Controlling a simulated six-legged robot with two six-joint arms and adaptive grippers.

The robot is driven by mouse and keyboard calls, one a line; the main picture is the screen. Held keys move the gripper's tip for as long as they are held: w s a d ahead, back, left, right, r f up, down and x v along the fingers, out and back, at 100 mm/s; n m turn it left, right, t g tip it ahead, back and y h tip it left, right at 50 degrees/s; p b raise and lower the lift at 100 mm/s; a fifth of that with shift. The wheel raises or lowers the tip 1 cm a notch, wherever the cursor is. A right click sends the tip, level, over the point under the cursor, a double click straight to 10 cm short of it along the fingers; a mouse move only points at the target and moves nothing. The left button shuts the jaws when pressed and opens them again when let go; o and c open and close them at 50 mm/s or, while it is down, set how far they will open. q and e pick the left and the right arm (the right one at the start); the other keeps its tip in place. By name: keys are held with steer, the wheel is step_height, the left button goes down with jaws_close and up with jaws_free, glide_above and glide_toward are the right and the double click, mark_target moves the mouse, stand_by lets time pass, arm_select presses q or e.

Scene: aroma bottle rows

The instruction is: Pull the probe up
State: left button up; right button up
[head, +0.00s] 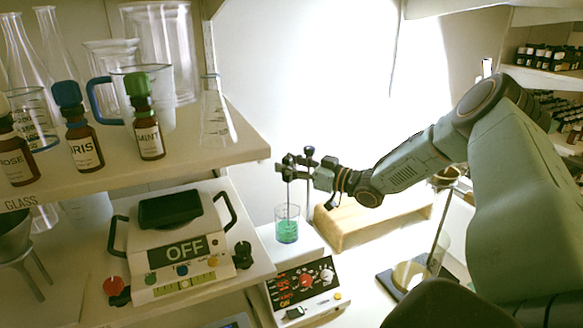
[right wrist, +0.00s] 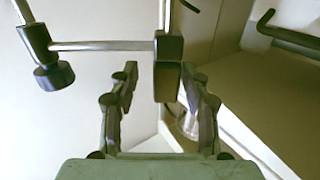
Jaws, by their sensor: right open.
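The probe (head: 288,198) is a thin dark upright rod, and its lower end is inside a glass beaker (head: 287,232) of blue-green liquid. The beaker stands on the white stirrer (head: 300,284) with a red-lit panel. My right gripper (head: 304,174) is at the probe's upper part, beside the stand's clamp. In the right wrist view, the open fingers (right wrist: 160,84) are on either side of a dark block (right wrist: 168,68) at the end of a horizontal bar (right wrist: 100,46). I see a gap beside each finger. My left gripper is out of view.
A stand post (head: 310,200) rises close behind the gripper. A wooden rack (head: 372,220) and a glass cylinder (head: 440,225) on a dark base stand to the right. A scale reading OFF (head: 178,250) and a shelf with brown bottles (head: 84,146) are at left.

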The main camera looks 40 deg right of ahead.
steer(key=shift+a+r, duration=0.2)
steer(key=shift+a, duration=0.2)
steer(key=shift+c, duration=0.2)
steer(key=shift+a+r, duration=0.1)
steer(key=shift+a, duration=0.1)
steer(key=shift+c, duration=1.5)
steer(key=shift+d+f, duration=0.2)
steer(key=shift+d, duration=0.2)
steer(key=c, duration=0.4)
steer(key=shift+a+r, duration=0.1)
steer(key=shift+a, duration=0.15)
jaws_close()
steer(key=shift+w, duration=0.1)
steer(key=shift+d, duration=0.1)
